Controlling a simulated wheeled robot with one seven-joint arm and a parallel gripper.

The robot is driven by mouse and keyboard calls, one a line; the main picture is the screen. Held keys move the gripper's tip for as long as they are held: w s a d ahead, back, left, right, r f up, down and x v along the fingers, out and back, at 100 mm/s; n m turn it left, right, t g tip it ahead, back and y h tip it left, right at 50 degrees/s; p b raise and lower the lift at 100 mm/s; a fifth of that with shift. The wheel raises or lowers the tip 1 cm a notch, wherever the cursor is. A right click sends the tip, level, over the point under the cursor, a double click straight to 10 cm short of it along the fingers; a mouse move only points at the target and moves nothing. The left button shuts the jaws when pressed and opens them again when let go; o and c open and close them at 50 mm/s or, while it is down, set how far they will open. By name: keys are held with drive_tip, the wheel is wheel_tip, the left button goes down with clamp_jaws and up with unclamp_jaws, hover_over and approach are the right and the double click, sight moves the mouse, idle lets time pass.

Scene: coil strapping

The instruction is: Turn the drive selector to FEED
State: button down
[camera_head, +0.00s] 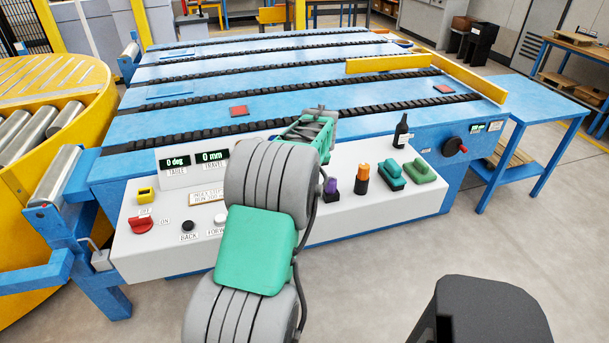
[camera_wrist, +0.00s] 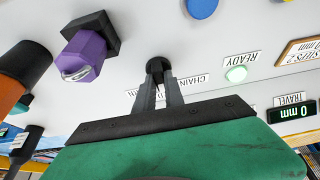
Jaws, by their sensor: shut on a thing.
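In the wrist view my gripper (camera_wrist: 161,82) is shut on a small black knob (camera_wrist: 157,65) on the white control panel. A partly covered label beside the knob reads "CHAIN". No readable FEED mark shows, so I cannot tell which position the knob points to or confirm that it is the drive selector. In the head view my arm hides the knob and my fingertips. A purple knob (camera_wrist: 84,56) on a black square base stands to the left in the wrist view; it also shows in the head view (camera_head: 331,187), right of my arm.
A green lamp (camera_wrist: 236,74) is labelled READY. The displays read 0 deg and 0 mm. Blue conveyor (camera_head: 280,80) lies behind.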

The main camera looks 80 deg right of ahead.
idle(0.3)
drive_tip(key=c, duration=1.4)
unclamp_jaws()
drive_tip(key=shift+c, duration=0.2)
drive_tip(key=v, duration=0.7)
drive_tip(key=shift+r, duration=0.4)
drive_tip(key=shift+a, duration=0.1)
